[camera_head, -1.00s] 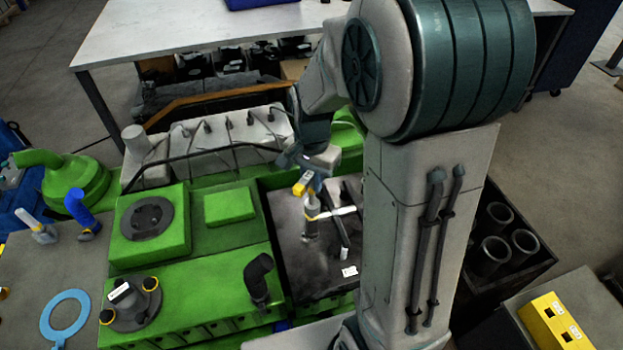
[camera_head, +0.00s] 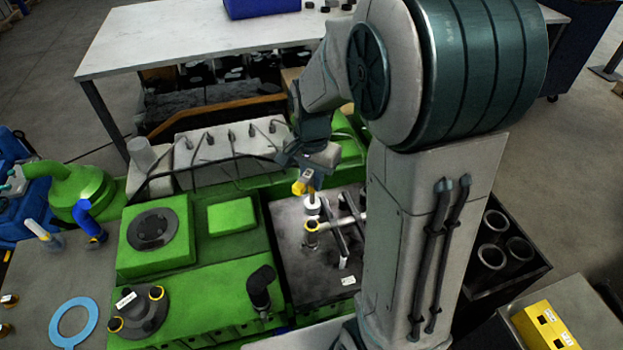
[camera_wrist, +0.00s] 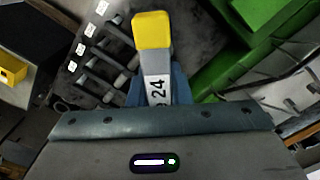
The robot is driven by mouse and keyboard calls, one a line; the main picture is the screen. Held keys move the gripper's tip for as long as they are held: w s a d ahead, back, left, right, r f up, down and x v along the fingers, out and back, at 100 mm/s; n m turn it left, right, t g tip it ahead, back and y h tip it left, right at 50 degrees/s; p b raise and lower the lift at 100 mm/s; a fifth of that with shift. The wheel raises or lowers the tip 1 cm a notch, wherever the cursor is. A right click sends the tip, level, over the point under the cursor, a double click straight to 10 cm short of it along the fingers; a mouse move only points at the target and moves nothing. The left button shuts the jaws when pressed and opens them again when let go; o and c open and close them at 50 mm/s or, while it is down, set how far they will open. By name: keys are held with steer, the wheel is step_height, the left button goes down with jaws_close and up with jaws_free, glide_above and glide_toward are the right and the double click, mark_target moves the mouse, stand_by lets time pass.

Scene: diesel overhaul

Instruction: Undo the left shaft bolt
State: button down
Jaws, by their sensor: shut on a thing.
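My gripper (camera_head: 308,184) is shut on a yellow-ended tool (camera_head: 300,188), above the dark open bay of the green engine. In the wrist view the tool (camera_wrist: 154,50) sticks out from between the fingers, with "24" on its pale shank. A white cylindrical piece (camera_head: 312,204) shows just below the gripper. Under it stands a dark upright part with a yellow ring (camera_head: 311,226), at the left end of a light bar (camera_head: 346,221). I cannot tell whether the white piece touches it. The left shaft bolt cannot be told apart for certain.
Dark bars cross the bay, and white labels (camera_wrist: 80,48) lie beside bars in the wrist view. A black elbow pipe (camera_head: 262,286) rises from the green engine (camera_head: 190,320) at the left. A yellow box (camera_head: 545,325) stands at the lower right.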

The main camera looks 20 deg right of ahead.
step_height(320, 180, up, 3)
steer(key=shift+r+p, duration=0.2)
steer(key=shift+p, duration=0.6)
steer(key=shift+f, duration=0.1)
steer(key=shift+s, duration=0.3)
steer(key=s, duration=0.6)
steer(key=shift+s+b, duration=0.25)
steer(key=shift+b, duration=0.15)
